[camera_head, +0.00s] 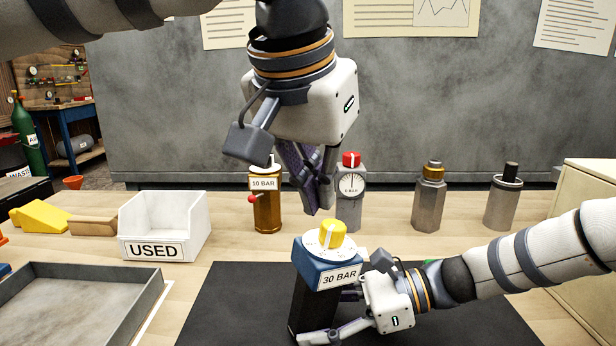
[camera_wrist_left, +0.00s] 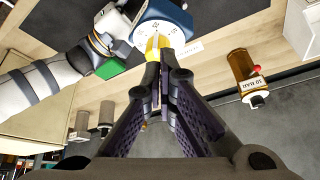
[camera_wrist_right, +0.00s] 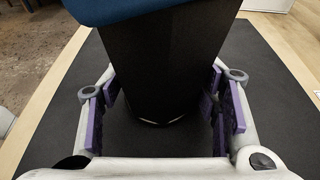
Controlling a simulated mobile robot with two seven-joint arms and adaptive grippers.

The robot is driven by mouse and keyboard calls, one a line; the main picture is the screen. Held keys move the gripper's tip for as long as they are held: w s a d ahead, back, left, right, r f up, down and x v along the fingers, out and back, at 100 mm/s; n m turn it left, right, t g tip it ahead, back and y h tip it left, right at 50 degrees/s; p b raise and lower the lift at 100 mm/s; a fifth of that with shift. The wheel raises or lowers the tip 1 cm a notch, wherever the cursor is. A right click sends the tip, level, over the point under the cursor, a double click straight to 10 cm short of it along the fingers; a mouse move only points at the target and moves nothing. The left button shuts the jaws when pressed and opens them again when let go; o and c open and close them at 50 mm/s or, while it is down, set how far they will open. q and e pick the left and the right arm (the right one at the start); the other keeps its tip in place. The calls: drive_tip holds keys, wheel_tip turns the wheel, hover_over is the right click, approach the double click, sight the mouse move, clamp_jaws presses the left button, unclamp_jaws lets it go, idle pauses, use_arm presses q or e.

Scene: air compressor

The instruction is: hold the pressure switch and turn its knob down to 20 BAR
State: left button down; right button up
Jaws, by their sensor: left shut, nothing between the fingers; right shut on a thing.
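The pressure switch (camera_head: 306,305) stands upright on a black mat, with a dark body, a blue top labelled 30 BAR, a white dial plate and a yellow knob (camera_head: 332,234). My right gripper (camera_head: 333,314) is shut on its lower body from the right; the right wrist view shows the dark body (camera_wrist_right: 165,60) between the fingers. My left gripper (camera_head: 317,208) points down just above the knob, shut and empty. In the left wrist view its fingertips (camera_wrist_left: 163,58) are close to the yellow knob (camera_wrist_left: 153,42); I cannot tell whether they touch. The exact dial setting is unclear.
Behind stand a brass 10 BAR valve (camera_head: 266,208), a grey gauge with a red cap (camera_head: 351,190) and two metal fittings (camera_head: 428,200). A white USED bin (camera_head: 190,235) and a grey tray (camera_head: 150,292) are at left. The black mat (camera_head: 225,310) has free room left of the switch.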

sight(333, 244)
use_arm(q)
drive_tip(key=shift+r, duration=0.5)
drive_tip(key=shift+y, duration=0.5)
drive_tip(key=f, duration=0.5)
drive_tip(key=shift+w+a+f, duration=0.3)
drive_tip(key=shift+w+a, duration=0.05)
drive_tip(key=shift+a, duration=0.05)
drive_tip(key=shift+w+d, duration=0.35)
drive_tip(key=shift+d, duration=0.1)
idle(0.4)
drive_tip(key=shift+s+d+f, duration=0.1)
drive_tip(key=shift+s+d, duration=0.05)
drive_tip(key=shift+s+d+f, duration=0.15)
drive_tip(key=shift+s+d, duration=0.2)
drive_tip(key=shift+d, duration=0.2)
